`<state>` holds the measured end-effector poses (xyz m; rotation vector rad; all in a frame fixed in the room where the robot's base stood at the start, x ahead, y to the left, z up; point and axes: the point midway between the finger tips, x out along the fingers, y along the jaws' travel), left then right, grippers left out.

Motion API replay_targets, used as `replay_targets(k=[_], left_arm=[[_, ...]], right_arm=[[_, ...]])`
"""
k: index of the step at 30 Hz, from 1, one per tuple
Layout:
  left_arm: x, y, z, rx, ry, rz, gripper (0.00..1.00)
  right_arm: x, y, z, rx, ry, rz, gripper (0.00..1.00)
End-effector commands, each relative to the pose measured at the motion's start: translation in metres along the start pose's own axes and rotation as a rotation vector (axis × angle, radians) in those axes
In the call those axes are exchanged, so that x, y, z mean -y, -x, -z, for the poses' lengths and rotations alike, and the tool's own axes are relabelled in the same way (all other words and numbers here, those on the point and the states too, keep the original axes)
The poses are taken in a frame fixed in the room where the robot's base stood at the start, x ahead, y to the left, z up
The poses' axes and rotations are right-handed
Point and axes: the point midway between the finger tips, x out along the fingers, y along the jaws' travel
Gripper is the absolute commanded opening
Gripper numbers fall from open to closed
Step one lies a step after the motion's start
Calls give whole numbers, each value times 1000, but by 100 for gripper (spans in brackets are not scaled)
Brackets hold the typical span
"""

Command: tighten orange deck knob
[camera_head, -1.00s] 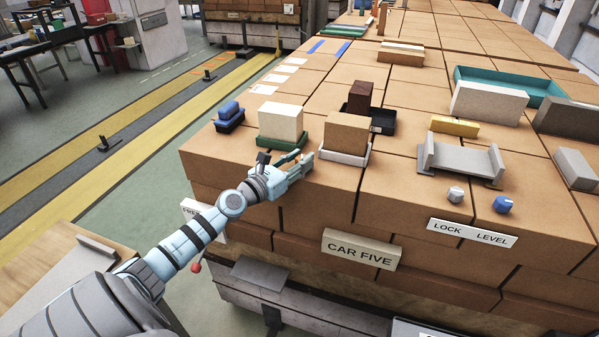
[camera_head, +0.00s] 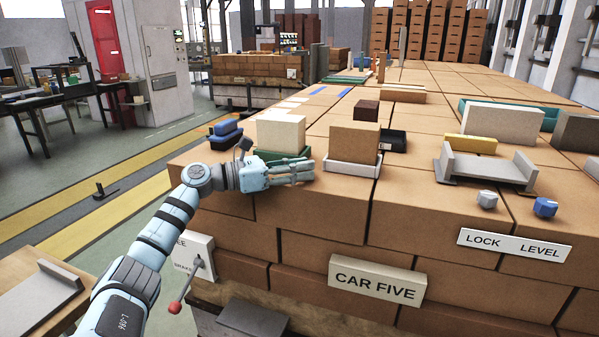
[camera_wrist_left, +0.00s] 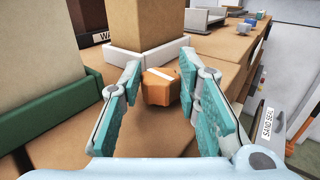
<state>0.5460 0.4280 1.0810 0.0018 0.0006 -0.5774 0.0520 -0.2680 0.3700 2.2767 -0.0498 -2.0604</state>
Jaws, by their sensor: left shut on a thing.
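The orange deck knob (camera_wrist_left: 158,88), a small faceted knob with a white line on top, shows in the left wrist view on the brown deck. It sits in front of the white tray's corner. My left gripper (camera_wrist_left: 166,78) has its two teal-padded fingers on either side of the knob, shut on it. In the head view my left gripper (camera_head: 308,170) is low at the deck's front edge, beside the white tray (camera_head: 352,169), and hides the knob. My right gripper is not in view.
A green tray with a cream block (camera_head: 281,132) stands behind the gripper, and a brown block (camera_head: 354,144) stands in the white tray. A grey knob (camera_head: 487,200) and a blue knob (camera_head: 545,207) are at right. A red-tipped lever (camera_head: 187,286) hangs below my arm.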

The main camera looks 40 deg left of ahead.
Motion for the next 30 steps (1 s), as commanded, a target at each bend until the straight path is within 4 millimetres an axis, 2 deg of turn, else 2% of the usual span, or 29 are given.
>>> replay_targets(k=[11, 12, 15, 25, 28, 30], left_arm=[[1, 0, 3, -5, 2, 9, 2], [1, 0, 3, -5, 2, 9, 33], [1, 0, 2, -4, 2, 9, 49], [1, 2, 2, -2, 1, 8, 50], [0, 14, 3, -7, 0, 6, 50], [0, 29, 3, -12, 0, 5, 50]], right_arm=[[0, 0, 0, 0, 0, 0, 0], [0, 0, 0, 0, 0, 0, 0], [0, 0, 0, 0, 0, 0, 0], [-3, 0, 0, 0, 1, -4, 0], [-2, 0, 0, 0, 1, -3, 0], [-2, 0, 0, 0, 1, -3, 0]])
